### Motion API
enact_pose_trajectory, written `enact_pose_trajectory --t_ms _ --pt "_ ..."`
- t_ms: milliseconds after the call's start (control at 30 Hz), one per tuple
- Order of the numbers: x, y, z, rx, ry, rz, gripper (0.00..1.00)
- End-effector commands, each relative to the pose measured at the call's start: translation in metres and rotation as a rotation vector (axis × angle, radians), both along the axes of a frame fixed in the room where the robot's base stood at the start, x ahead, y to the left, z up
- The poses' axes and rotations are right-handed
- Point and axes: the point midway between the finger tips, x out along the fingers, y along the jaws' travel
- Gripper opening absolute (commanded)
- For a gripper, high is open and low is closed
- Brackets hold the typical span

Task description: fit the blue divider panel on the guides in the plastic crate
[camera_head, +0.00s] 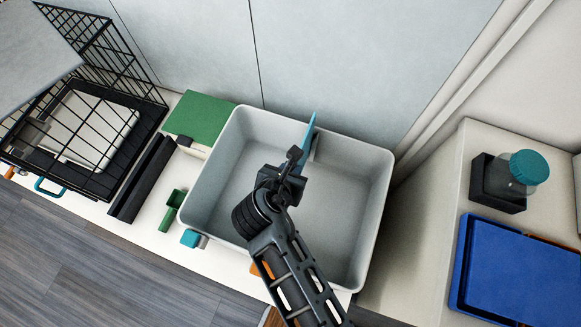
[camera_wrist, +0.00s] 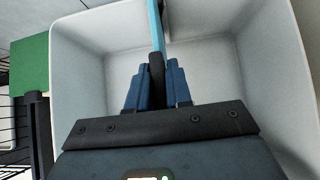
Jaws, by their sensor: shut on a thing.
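The light blue divider panel (camera_head: 311,127) shows nearly edge-on in the head view, at the crate's far wall. It also shows as a thin blue strip in the wrist view (camera_wrist: 157,25). My gripper (camera_head: 293,160) is over the middle of the grey plastic crate (camera_head: 212,146). In the wrist view its fingers (camera_wrist: 158,78) are shut on a dark upright part in line with the panel. A narrow grey strip (camera_head: 317,147), perhaps a guide, is on the far wall beside the panel. The near wall's guide and the panel's lower edge are hidden, so I cannot tell whether the panel is seated.
A green-topped box (camera_head: 200,118), a green scoop (camera_head: 172,208) and a small teal item (camera_head: 190,238) are left of the crate. A black wire cage (camera_head: 110,60) stands farther left. A blue tray (camera_head: 515,275) and a teal-lidded jar (camera_head: 528,168) are right.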

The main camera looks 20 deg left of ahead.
Motion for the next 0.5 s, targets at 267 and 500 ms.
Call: enact_pose_trajectory --t_ms 267,500 --pt "0.000 0.000 -0.006 0.001 -0.001 -0.001 0.00" --pt "0.000 0.000 -0.012 0.001 -0.001 0.000 0.00"
